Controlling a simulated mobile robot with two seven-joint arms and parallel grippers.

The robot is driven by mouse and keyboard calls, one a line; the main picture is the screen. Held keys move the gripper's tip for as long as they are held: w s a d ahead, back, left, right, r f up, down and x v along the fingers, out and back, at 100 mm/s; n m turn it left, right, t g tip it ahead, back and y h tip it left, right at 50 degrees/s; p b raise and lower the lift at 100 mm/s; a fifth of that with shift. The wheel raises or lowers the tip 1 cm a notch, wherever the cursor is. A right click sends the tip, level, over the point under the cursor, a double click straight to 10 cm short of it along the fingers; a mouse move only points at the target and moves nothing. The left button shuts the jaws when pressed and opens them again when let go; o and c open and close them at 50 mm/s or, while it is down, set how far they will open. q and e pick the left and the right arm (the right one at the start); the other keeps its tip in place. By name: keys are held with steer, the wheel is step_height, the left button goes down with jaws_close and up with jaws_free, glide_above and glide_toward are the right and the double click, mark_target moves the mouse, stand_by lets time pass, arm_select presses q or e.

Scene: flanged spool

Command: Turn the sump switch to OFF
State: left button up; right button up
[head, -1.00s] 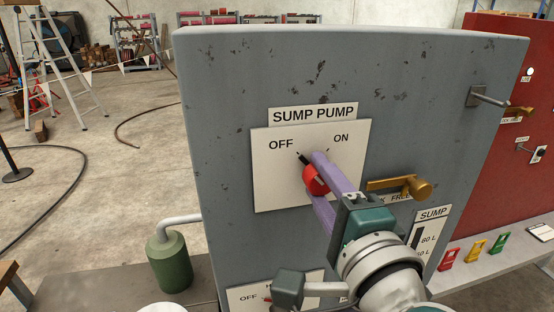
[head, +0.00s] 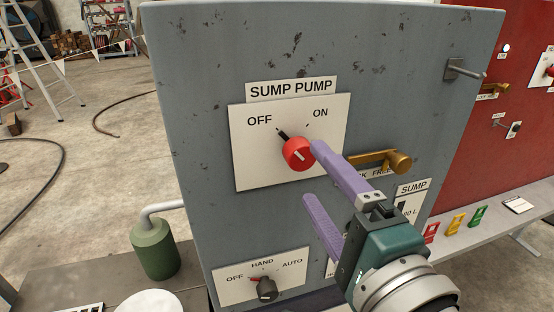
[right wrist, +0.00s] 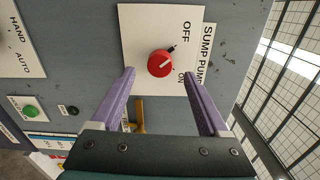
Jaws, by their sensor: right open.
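The sump switch is a red round knob (head: 298,153) on a white plate (head: 250,172) labelled SUMP PUMP, on the front of the grey cabinet. Its black pointer leans up and left toward the word OFF. The knob also shows in the right wrist view (right wrist: 159,64), with its black tip on the OFF side. My right gripper (head: 312,172) is open and empty. Its two purple fingers stand apart in front of the plate, to the right of and below the knob in the head view. One fingertip overlaps the knob's right edge there; contact cannot be told. My left gripper is out of view.
A brass lever (head: 385,161) sticks out right of the plate. A black HAND/AUTO selector (head: 267,289) sits below. A metal peg (head: 465,70) juts from the cabinet's upper right. A green canister (head: 155,248) stands left. A red cabinet (head: 500,30) stands right.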

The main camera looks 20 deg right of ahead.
steer(key=s, duration=0.4)
steer(key=shift+b, duration=0.35)
steer(key=s+a+f+n+g+y, duration=0.3)
steer(key=s+a+n+g+y, duration=0.3)
steer(key=n, duration=0.8)
steer(key=s+d+f+n+g+h, duration=0.5)
steer(key=s+d+n+g+h, duration=0.15)
steer(key=s+d+g, duration=0.45)
step_height(320, 180, up, 22)
steer(key=w+t+p, duration=0.1)
steer(key=t+p, duration=0.1)
steer(key=p, duration=2)
steer(key=shift+d+t+p, duration=0.15)
steer(key=shift+t+p, duration=0.15)
